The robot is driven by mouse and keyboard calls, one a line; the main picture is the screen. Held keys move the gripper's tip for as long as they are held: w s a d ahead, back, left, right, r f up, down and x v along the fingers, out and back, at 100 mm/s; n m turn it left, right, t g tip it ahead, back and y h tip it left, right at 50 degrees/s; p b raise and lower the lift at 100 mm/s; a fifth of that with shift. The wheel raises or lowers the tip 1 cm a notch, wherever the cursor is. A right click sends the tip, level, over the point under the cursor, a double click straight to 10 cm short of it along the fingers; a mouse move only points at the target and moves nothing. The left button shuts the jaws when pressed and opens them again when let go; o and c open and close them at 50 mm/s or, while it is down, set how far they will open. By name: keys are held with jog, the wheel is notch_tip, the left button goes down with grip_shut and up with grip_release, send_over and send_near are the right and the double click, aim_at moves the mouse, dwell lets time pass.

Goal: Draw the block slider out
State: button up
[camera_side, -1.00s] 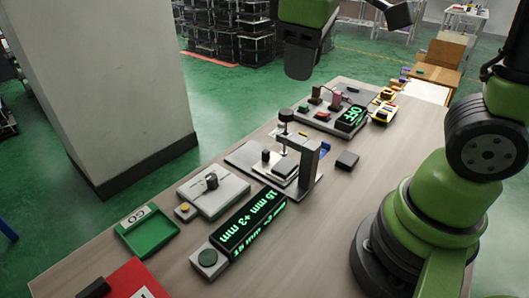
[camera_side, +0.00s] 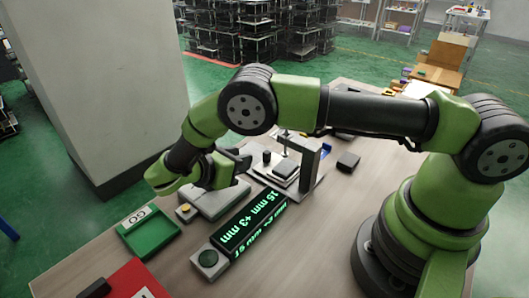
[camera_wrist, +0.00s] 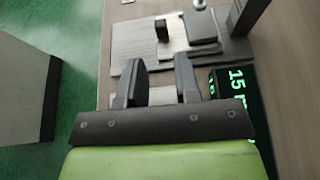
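What looks like the block slider is a grey plate fixture (camera_side: 280,180) with a small upright black knob (camera_side: 266,157) and a dark flat block (camera_side: 286,168) on it. In the wrist view the plate (camera_wrist: 135,45), the knob (camera_wrist: 161,28) and the block (camera_wrist: 200,25) lie beyond my fingertips. My gripper (camera_wrist: 156,62) has its two fingers apart with nothing held between them. In the side view my wrist hides much of the gripper, above the grey box.
A grey box (camera_side: 222,203) lies under my wrist. A lit display (camera_side: 248,222) reads "15 mm +3 mm". A post with an overhanging arm (camera_side: 308,160) stands beside the block. A green GO tray (camera_side: 150,232) is at left. A small black block (camera_side: 348,161) lies right.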

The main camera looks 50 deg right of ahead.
aim_at(265, 153)
jog(key=x, duration=1)
jog(key=shift+c, duration=0.3)
jog(key=shift+a, duration=0.1)
grip_shut()
